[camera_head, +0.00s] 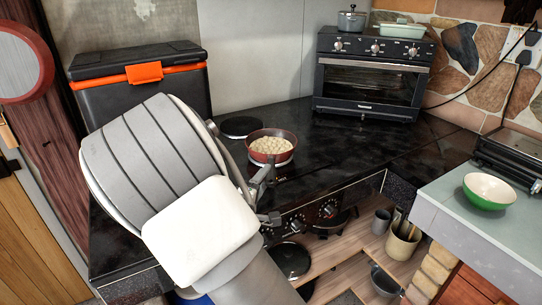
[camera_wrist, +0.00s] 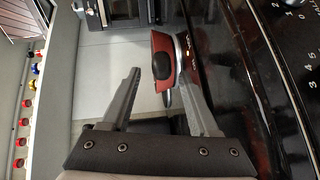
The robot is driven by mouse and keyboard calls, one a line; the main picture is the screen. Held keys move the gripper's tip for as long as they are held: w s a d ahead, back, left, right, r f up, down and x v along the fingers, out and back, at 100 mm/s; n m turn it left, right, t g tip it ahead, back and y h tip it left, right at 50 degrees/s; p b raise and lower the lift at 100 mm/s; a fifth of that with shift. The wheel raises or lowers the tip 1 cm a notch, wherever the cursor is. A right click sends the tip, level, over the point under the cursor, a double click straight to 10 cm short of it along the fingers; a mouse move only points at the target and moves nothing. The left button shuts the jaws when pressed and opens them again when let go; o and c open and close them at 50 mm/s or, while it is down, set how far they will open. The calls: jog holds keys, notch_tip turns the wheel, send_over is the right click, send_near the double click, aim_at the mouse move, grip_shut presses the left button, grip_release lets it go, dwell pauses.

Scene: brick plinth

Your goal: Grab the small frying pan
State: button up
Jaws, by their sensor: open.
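The small frying pan (camera_head: 271,147) is red-brown and holds pale round food. It sits on the black stovetop, on a hob plate. In the wrist view the red pan (camera_wrist: 160,42) shows side-on, with a dark rounded part facing me that looks like its handle end. My gripper (camera_head: 268,190) is open at the near edge of the stovetop, just in front of the pan. In the wrist view its two fingers (camera_wrist: 158,62) point toward the pan, which appears between and beyond the tips. I cannot tell whether a finger touches it. My arm hides part of the stovetop.
An empty hob plate (camera_head: 241,127) lies left of the pan. A black cooler box (camera_head: 140,95) with an orange latch stands at the left. A toaster oven (camera_head: 370,85) stands behind. A green bowl (camera_head: 488,190) sits on the right counter. Open shelves below hold pans and cups.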

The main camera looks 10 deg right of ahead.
aim_at(271, 157)
jog(key=x, duration=0.3)
jog(key=b+x, duration=0.1)
jog(key=x, duration=0.1)
jog(key=shift+w+f, duration=0.15)
jog(key=shift+w, duration=0.3)
grip_shut()
dwell(1.0)
